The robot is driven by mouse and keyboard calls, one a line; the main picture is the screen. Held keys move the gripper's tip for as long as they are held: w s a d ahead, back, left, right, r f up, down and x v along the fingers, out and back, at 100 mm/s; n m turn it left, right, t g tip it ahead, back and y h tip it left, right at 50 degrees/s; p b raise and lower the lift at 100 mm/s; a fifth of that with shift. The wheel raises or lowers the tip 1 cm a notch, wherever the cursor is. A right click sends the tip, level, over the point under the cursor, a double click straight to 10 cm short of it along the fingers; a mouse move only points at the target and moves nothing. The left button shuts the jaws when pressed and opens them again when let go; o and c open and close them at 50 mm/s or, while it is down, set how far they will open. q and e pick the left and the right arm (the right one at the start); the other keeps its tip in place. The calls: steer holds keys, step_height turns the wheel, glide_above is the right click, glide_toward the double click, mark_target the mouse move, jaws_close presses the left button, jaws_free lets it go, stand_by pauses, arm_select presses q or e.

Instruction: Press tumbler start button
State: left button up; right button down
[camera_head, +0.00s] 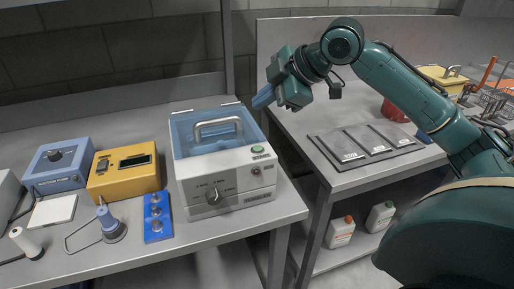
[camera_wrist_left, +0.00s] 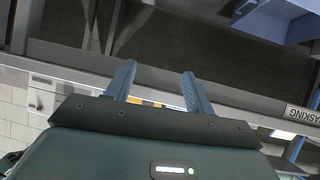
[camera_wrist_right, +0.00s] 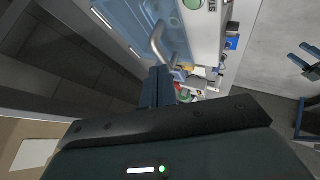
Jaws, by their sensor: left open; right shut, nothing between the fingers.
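The tumbler (camera_head: 222,180) is a white box with a clear blue lid and a grey handle (camera_head: 218,128). It stands on the left bench. Its round green button (camera_head: 258,150) is on the top right front, and it also shows at the top edge of the right wrist view (camera_wrist_right: 193,4). A dial (camera_head: 213,195) is on its front. My right gripper (camera_head: 261,99) is shut and empty, beside the tumbler's back right corner and apart from the button. The right wrist view shows its fingers (camera_wrist_right: 157,86) together. My left gripper (camera_wrist_left: 158,80) is open and empty, away from the tumbler.
A yellow device (camera_head: 124,170) and a blue device (camera_head: 58,165) stand left of the tumbler. A blue block with metal knobs (camera_head: 157,216) lies in front. A grey tray (camera_head: 330,136) sits on the right bench. Bottles (camera_head: 340,232) stand on the shelf below.

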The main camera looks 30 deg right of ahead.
steer(key=b, duration=0.8)
glide_above(262, 149)
step_height(262, 149, down, 7)
steer(key=shift+r, duration=0.1)
steer(key=shift+f, duration=0.9)
arm_select(q)
step_height(262, 149, down, 4)
steer(key=shift+w+r+n+t+h, duration=0.1)
steer(key=shift+n+t+h, duration=0.2)
steer(key=shift+n+t, duration=0.4)
steer(key=shift+w+r, duration=0.1)
steer(key=shift+w, duration=0.05)
steer(key=shift+s+f, duration=0.25)
steer(key=shift+s, duration=0.05)
arm_select(e)
steer(key=shift+f, duration=0.1)
